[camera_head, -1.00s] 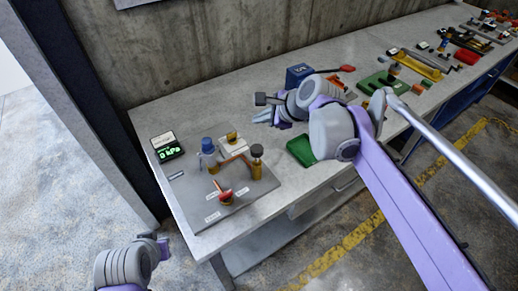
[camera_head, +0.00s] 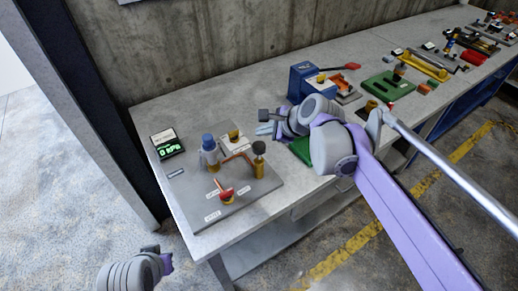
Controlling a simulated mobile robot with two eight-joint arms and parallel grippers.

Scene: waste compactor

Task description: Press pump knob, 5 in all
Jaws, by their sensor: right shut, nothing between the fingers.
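A grey base plate (camera_head: 200,215) on the near left end of the bench carries a pump rig. On it stand a dark round knob (camera_head: 259,147) on a brass post, a blue-capped fitting (camera_head: 208,142) and a red-handled valve (camera_head: 225,195). The labels are too small to read, so I cannot tell which is the pump knob. My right gripper (camera_head: 264,131) is shut and empty, beyond the dark knob in the picture and apart from it. My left gripper (camera_head: 164,258) is low in front of the bench; its fingers are unclear.
A small display (camera_head: 167,143) with green digits sits at the plate's back left. A blue box (camera_head: 297,82) and a green block (camera_head: 300,150) lie near my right arm. More tool sets line the bench to the right. The wall rises behind.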

